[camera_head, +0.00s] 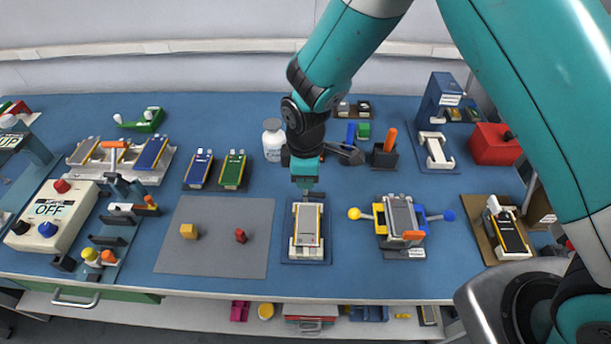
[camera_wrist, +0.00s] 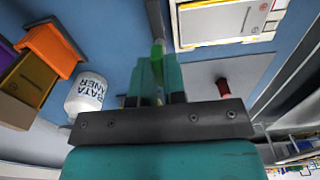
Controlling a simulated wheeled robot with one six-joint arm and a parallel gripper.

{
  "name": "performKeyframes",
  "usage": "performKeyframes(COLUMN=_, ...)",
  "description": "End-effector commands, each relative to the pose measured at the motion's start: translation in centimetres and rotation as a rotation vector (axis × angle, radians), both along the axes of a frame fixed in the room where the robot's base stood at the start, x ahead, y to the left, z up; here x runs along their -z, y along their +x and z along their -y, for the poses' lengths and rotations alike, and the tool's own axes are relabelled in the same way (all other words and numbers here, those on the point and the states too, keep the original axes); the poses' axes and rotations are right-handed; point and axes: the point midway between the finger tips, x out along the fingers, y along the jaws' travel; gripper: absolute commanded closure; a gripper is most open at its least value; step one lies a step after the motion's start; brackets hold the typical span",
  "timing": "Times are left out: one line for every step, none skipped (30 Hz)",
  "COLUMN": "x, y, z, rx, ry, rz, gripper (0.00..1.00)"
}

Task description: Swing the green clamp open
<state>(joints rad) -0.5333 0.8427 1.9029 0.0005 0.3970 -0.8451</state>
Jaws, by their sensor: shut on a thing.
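My gripper (camera_head: 307,187) points down at the far edge of a blue-based fixture (camera_head: 288,256) that holds a grey and white pouch cell (camera_head: 306,225). In the wrist view my gripper (camera_wrist: 158,65) is shut on a small green piece, which I take to be the green clamp's handle (camera_wrist: 157,52). A dark bar (camera_wrist: 156,20) runs beyond it, beside the pouch cell, which also shows in the wrist view (camera_wrist: 220,22). In the head view the clamp is hidden by my gripper. How far it is swung cannot be told.
A white bottle (camera_head: 272,142) stands close left of my gripper. A black holder with an orange handle (camera_head: 385,155) is at the right. A grey mat (camera_head: 205,262) with small blocks lies at the left. A fixture with yellow and blue knobs (camera_head: 402,217) stands right of the cell.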

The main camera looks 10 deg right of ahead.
Motion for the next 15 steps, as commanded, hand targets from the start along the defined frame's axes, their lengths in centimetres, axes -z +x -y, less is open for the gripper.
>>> performKeyframes(x=-0.13, y=0.09, z=-0.17, rx=-0.008, ry=0.004, rz=0.004, gripper=1.00)
performKeyframes(x=-0.14, y=0.09, z=-0.17, rx=-0.012, ry=0.004, rz=0.004, gripper=1.00)
performKeyframes(x=-0.14, y=0.09, z=-0.17, rx=-0.015, ry=0.004, rz=0.004, gripper=1.00)
performKeyframes(x=-0.14, y=0.09, z=-0.17, rx=-0.017, ry=0.004, rz=0.004, gripper=1.00)
performKeyframes(x=-0.14, y=0.09, z=-0.17, rx=-0.018, ry=0.005, rz=0.004, gripper=1.00)
performKeyframes(x=-0.14, y=0.10, z=-0.18, rx=-0.019, ry=0.005, rz=0.004, gripper=1.00)
performKeyframes(x=-0.15, y=0.10, z=-0.18, rx=-0.019, ry=0.005, rz=0.004, gripper=1.00)
performKeyframes(x=-0.15, y=0.10, z=-0.18, rx=-0.020, ry=0.005, rz=0.004, gripper=1.00)
performKeyframes(x=-0.15, y=0.10, z=-0.18, rx=-0.019, ry=0.005, rz=0.004, gripper=1.00)
performKeyframes(x=-0.15, y=0.10, z=-0.18, rx=-0.019, ry=0.005, rz=0.004, gripper=1.00)
performKeyframes(x=-0.15, y=0.10, z=-0.18, rx=-0.019, ry=0.005, rz=0.004, gripper=1.00)
performKeyframes(x=-0.15, y=0.11, z=-0.18, rx=-0.019, ry=0.005, rz=0.004, gripper=1.00)
performKeyframes(x=-0.15, y=0.11, z=-0.18, rx=-0.019, ry=0.005, rz=0.004, gripper=1.00)
performKeyframes(x=-0.15, y=0.11, z=-0.18, rx=-0.019, ry=0.005, rz=0.004, gripper=1.00)
performKeyframes(x=-0.15, y=0.11, z=-0.18, rx=-0.019, ry=0.005, rz=0.004, gripper=0.86)
